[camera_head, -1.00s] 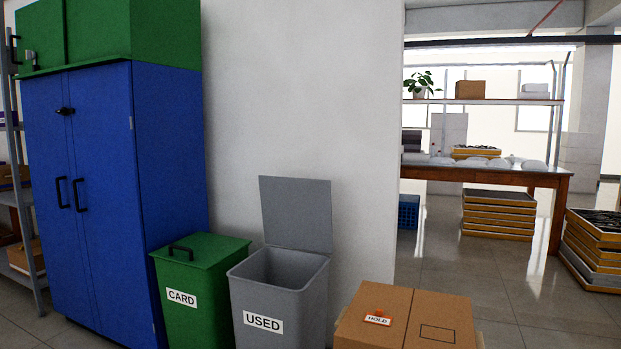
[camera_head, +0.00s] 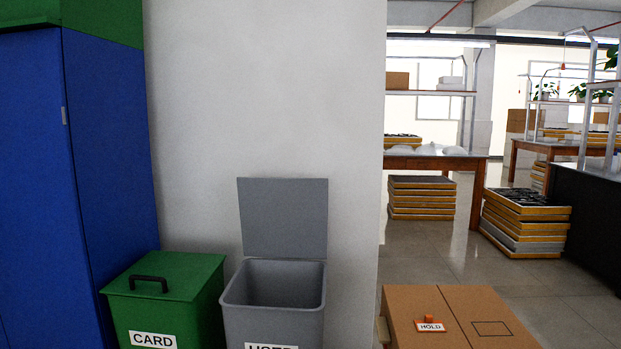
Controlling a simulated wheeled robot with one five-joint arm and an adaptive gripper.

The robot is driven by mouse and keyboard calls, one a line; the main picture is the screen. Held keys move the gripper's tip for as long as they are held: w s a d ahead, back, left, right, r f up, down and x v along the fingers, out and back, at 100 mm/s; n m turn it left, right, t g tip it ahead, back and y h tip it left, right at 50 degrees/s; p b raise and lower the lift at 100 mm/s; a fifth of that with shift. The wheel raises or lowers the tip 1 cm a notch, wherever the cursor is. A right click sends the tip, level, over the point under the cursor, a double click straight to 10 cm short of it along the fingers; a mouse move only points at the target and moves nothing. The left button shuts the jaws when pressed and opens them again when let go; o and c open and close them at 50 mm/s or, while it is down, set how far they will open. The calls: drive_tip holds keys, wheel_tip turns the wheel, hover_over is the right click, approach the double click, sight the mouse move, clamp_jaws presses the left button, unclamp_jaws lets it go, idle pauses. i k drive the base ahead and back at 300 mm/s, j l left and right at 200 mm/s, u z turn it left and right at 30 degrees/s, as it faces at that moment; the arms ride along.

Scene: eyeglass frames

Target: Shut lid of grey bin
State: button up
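The grey bin (camera_head: 272,322) stands against the white wall, with a label at its front that is partly cut off by the lower picture edge. Its grey lid (camera_head: 284,217) is open and stands upright at the back of the rim. The inside of the bin shows and looks empty as far as I can see. My gripper is not in view.
A green bin (camera_head: 170,277) marked CARD, with a shut lid and black handle, stands close left of the grey bin. A blue cabinet (camera_head: 110,150) is farther left. A cardboard box (camera_head: 455,305) with an orange HOLD tag (camera_head: 430,324) stands right. Open floor (camera_head: 430,240) lies behind it.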

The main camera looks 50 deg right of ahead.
sight(281, 217)
drive_tip(key=i+z, duration=0.5)
drive_tip(key=i+l, duration=0.5)
